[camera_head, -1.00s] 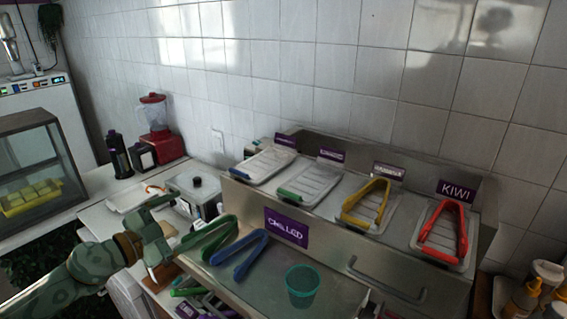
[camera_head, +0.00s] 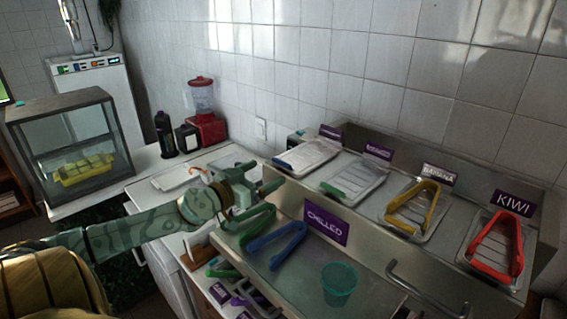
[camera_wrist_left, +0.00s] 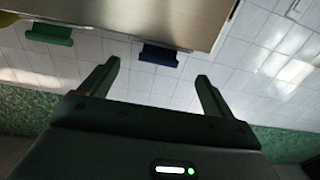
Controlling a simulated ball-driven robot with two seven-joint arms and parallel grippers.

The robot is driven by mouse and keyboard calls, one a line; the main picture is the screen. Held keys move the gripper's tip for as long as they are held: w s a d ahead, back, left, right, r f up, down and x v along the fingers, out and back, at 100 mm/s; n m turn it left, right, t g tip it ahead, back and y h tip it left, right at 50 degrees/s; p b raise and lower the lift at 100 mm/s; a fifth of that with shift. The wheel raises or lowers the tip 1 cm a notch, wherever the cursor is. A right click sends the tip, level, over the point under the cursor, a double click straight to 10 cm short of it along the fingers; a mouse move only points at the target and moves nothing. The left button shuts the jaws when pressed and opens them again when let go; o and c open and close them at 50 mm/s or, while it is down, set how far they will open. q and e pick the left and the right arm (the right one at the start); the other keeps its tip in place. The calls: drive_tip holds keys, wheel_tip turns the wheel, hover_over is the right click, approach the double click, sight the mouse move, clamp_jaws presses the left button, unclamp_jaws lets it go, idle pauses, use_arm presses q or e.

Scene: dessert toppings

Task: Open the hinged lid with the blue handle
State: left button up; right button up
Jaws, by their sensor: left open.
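The leftmost hinged lid (camera_head: 307,156) lies closed and flat on the steel topping unit, with a small blue handle (camera_head: 277,163) at its front left edge. My left gripper (camera_head: 268,199) is open and empty, to the lower left of this handle and apart from it. The left wrist view shows its two spread fingers (camera_wrist_left: 155,88) with nothing between them. Beyond them is a blue bar (camera_wrist_left: 158,55) beside a steel panel; I cannot tell if it is the lid handle or tongs. My right gripper is not in view.
A second lid (camera_head: 354,181) has a green handle. Yellow tongs (camera_head: 415,207) and red tongs (camera_head: 497,245) lie on the other lids. Green tongs (camera_head: 254,228), blue tongs (camera_head: 276,242) and a teal cup (camera_head: 339,284) are on the steel counter. A red blender (camera_head: 203,112) stands behind.

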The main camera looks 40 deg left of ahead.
sight(280, 165)
use_arm(q)
drive_tip(key=w, duration=0.4)
drive_tip(key=w+p, duration=0.1)
drive_tip(key=w, duration=0.2)
drive_tip(key=shift+d, duration=0.3)
drive_tip(key=shift+w, duration=0.4)
